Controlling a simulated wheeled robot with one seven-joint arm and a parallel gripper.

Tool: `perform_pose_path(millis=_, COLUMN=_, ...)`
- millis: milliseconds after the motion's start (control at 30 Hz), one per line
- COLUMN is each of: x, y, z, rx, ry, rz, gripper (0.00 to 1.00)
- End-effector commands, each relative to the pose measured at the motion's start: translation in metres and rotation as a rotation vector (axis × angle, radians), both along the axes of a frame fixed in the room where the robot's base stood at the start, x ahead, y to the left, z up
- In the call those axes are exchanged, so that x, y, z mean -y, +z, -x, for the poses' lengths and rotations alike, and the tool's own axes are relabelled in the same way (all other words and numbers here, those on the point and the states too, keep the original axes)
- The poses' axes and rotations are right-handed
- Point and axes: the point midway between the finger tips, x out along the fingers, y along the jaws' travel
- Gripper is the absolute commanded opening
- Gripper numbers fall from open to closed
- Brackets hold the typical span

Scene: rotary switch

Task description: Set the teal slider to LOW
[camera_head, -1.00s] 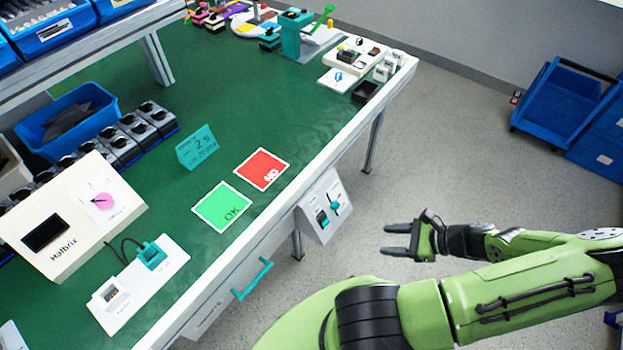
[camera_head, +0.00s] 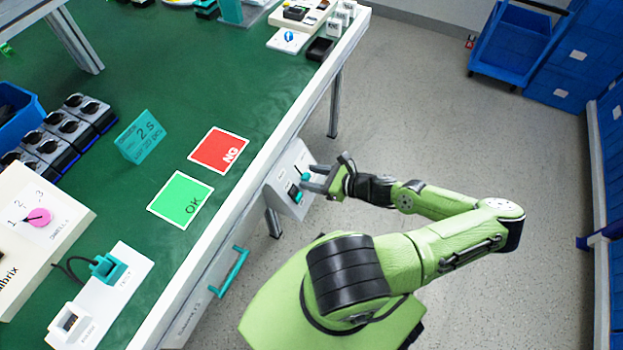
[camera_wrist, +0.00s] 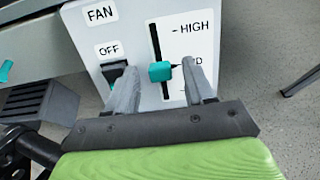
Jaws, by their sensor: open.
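The teal slider knob (camera_wrist: 160,71) sits on a black vertical slot in the white FAN panel (camera_wrist: 140,30). Its dark pointer is level with a label of which only the end shows, below HIGH; my gripper covers the lower scale, so no LOW label is readable. My gripper (camera_wrist: 159,66) is open, its two fingers on either side of the knob in the wrist view. I cannot tell whether they touch it. In the head view my gripper (camera_head: 309,178) is right at the panel (camera_head: 283,182) on the bench's front.
A black rocker switch (camera_wrist: 113,70) under the OFF label is partly hidden by my left finger. A teal drawer handle (camera_head: 231,272) sticks out from the bench front. The green bench top (camera_head: 235,90) lies above. Open floor (camera_head: 430,130) lies to the right.

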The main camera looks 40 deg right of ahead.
Motion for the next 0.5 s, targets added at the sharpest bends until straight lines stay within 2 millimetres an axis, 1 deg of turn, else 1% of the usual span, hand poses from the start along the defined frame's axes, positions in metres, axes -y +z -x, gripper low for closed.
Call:
perform_pose_path(millis=100, x=-0.0025, y=-0.003, z=-0.0067, rx=0.001, ry=0.0, rz=0.001, gripper=0.53)
perform_pose_path(millis=300, x=-0.0023, y=-0.0024, z=-0.007, rx=0.0, ry=-0.001, rz=0.001, gripper=0.53)
perform_pose_path(millis=333, x=-0.0022, y=-0.0024, z=-0.0069, rx=0.0, ry=-0.001, rz=0.001, gripper=0.52)
perform_pose_path(millis=500, x=-0.0026, y=-0.0025, z=-0.0066, rx=-0.001, ry=0.001, rz=0.0, gripper=0.26)
